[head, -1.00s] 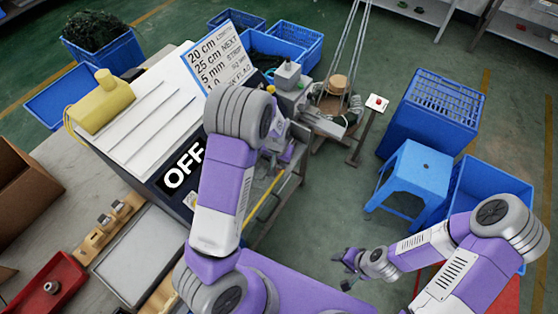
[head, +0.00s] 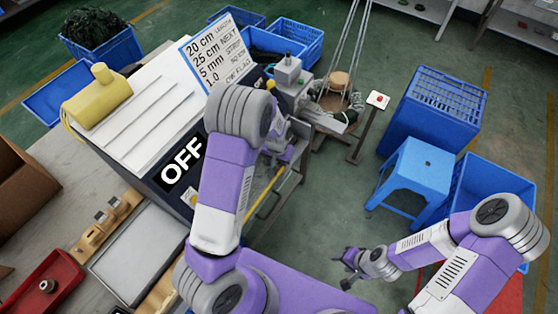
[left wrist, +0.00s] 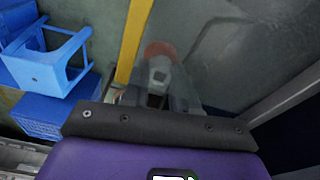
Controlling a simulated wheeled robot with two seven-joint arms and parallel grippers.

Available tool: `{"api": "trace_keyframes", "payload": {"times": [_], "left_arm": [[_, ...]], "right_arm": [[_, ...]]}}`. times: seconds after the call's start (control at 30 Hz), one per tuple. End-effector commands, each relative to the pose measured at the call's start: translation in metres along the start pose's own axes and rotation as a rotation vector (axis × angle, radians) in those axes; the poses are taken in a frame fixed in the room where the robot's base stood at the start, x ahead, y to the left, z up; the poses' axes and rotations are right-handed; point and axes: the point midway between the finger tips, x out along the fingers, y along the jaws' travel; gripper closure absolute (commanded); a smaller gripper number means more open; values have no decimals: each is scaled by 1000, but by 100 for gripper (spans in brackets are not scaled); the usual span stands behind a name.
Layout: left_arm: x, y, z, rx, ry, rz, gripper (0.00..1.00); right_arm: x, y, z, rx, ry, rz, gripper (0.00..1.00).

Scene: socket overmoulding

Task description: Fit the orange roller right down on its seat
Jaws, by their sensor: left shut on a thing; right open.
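My left gripper (head: 287,150) is at the machine's right end in the head view, mostly hidden behind my own forearm. In the left wrist view, a rounded orange-red piece (left wrist: 158,49), which looks like the orange roller, shows at the far end of the left gripper, past its dark edge. The gripper is shut on it. The view there is hazy, and I cannot make out the roller's seat or whether the roller touches it. My right gripper (head: 348,268) is open and empty over the green floor, away from the machine.
The white-topped machine (head: 150,115) with an OFF sign stands left of my left arm. A blue stool (head: 415,170) and blue crates (head: 432,110) stand at the right.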

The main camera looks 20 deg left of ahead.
Motion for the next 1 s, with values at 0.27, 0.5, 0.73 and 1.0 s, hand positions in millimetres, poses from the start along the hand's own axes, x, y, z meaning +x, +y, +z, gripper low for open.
{"api": "trace_keyframes", "payload": {"times": [0.27, 0.5, 0.73, 1.0], "left_arm": [[5, 0, 0, 0, 1, 0, 61], [5, 0, 1, 0, 0, 0, 42], [-5, 0, 0, 0, 2, 1, 42], [-50, 0, -1, 0, 5, 1, 42]], "right_arm": [[4, 1, 0, 0, 0, 0, 46], [4, 1, 0, 0, 0, 0, 46], [2, 1, 0, 0, 0, 0, 46], [-5, -2, 0, 0, 0, 0, 46]]}}
